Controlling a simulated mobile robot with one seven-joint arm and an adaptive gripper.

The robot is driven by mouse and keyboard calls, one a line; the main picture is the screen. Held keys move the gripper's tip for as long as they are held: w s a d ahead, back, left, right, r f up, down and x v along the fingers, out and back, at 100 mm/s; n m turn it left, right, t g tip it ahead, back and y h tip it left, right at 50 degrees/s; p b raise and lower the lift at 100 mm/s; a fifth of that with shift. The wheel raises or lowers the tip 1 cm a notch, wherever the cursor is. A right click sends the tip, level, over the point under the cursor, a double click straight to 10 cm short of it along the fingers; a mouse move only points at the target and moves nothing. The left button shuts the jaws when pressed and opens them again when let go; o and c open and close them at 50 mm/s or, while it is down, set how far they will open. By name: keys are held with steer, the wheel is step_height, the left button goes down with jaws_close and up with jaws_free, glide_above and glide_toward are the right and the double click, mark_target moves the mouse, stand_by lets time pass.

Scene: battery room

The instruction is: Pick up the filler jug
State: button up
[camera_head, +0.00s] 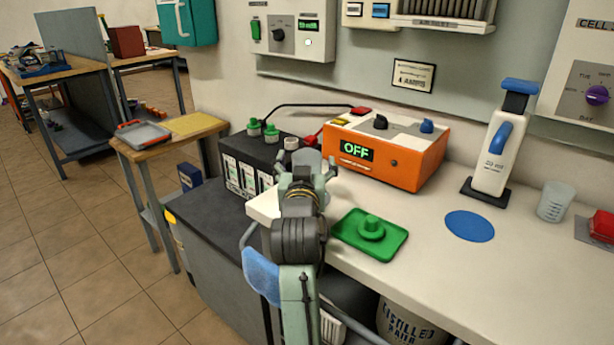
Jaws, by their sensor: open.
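The filler jug (493,155) looks to be the tall white container with a blue side handle and a blue top. It stands upright on a dark base at the right of the white bench (415,265). My gripper (307,172) is open at the bench's left end, well to the left of the jug, with the orange box between them in the picture. A pale translucent vessel (309,158) shows partly behind the gripper. I cannot tell whether it touches the fingers.
An orange unit reading OFF (385,155) stands at the back, beside a black battery (248,165) with green caps. A green tray (370,236), a blue disc (469,226) and a clear beaker (554,201) are on the bench. Bare bench lies between tray and disc.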

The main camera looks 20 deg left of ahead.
steer(key=shift+x, duration=1)
steer(key=c, duration=1.4)
